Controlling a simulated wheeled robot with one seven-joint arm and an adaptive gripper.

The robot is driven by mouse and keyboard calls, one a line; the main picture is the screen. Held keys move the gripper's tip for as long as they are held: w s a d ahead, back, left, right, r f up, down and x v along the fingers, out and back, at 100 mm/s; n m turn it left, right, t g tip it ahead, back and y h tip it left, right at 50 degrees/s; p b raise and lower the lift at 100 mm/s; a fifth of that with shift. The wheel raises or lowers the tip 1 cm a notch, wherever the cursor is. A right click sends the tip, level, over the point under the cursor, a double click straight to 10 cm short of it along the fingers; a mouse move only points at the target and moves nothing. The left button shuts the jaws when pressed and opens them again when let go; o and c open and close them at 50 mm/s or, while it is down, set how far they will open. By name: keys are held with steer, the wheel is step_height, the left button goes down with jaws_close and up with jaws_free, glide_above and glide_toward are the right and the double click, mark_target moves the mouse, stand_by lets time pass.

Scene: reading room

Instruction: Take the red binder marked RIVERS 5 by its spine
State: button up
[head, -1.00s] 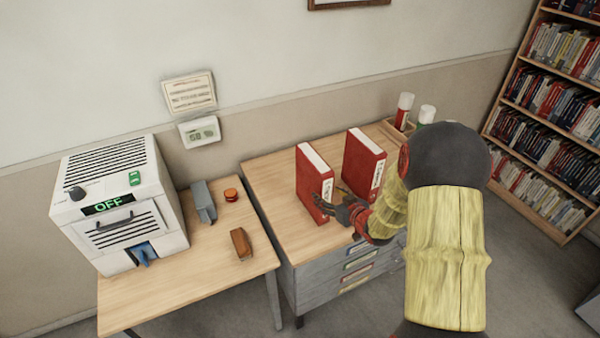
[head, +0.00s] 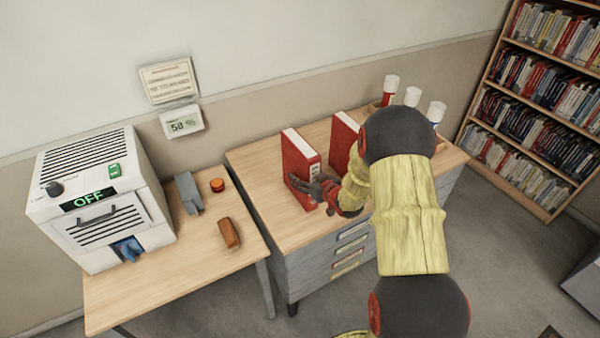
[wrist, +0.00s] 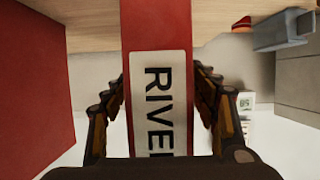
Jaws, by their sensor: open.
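Two red binders stand upright on the wooden top of a drawer cabinet, a left one (head: 308,163) and a right one (head: 342,143). My gripper (head: 318,188) is at the spine side of the left binder. In the wrist view my gripper (wrist: 160,88) is open, with one finger on each side of this binder's red spine (wrist: 158,22). Gaps show between the fingers and the spine. Its white label (wrist: 160,85) reads "RIVE"; the rest, with any number, is hidden by the gripper. The other binder (wrist: 35,100) fills the left of the wrist view.
The cabinet top (head: 262,190) is clear left of the binders. White-capped tubes (head: 412,97) stand behind my arm. A lower table (head: 185,275) on the left holds a white machine reading OFF (head: 105,200), a grey stapler-like object (head: 189,193) and a brown block (head: 228,232).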

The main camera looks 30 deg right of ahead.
steer(key=shift+c, duration=0.5)
jaws_close()
stand_by(0.4)
steer(key=shift+r, duration=0.2)
